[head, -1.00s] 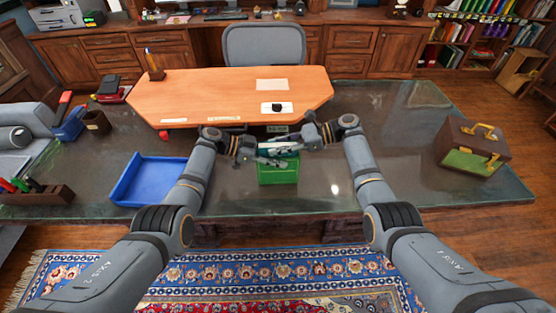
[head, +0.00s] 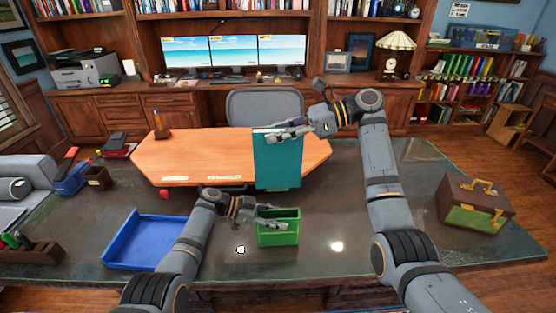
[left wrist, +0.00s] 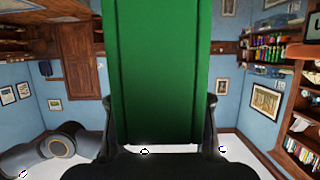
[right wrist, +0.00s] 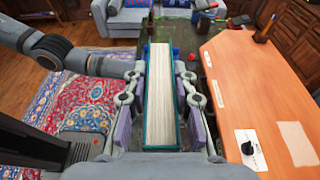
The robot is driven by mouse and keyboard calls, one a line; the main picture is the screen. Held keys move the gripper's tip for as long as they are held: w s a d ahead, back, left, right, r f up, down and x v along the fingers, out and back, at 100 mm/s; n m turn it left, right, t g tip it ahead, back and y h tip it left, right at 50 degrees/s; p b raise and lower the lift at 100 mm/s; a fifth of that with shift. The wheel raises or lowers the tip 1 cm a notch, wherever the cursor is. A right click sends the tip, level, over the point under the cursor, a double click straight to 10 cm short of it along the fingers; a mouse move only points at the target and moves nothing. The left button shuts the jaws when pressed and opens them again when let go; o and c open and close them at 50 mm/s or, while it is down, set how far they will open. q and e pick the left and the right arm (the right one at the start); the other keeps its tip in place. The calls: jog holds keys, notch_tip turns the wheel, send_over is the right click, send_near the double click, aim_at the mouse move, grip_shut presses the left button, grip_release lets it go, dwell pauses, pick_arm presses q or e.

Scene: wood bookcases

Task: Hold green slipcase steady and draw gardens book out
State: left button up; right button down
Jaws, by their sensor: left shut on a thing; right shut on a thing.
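The green slipcase (head: 279,232) stands on the dark glass table, its open top facing up and empty. My left gripper (head: 272,220) is shut on its upper part; in the left wrist view the green wall (left wrist: 157,70) lies between the fingers. The gardens book (head: 277,162), with a teal cover, hangs upright above and clear of the slipcase. My right gripper (head: 285,135) is shut on the book's top end. In the right wrist view the book's pale page edges (right wrist: 161,95) show between the fingers. The book's title is not readable.
A blue tray (head: 150,242) lies left of the slipcase. An orange desk (head: 190,155) stands behind the slipcase and book. A brown case with yellow handles (head: 473,203) sits at the right. The glass table right of the slipcase is mostly clear.

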jog(key=shift+r, duration=1.3)
pick_arm(q)
jog(key=o, duration=1.3)
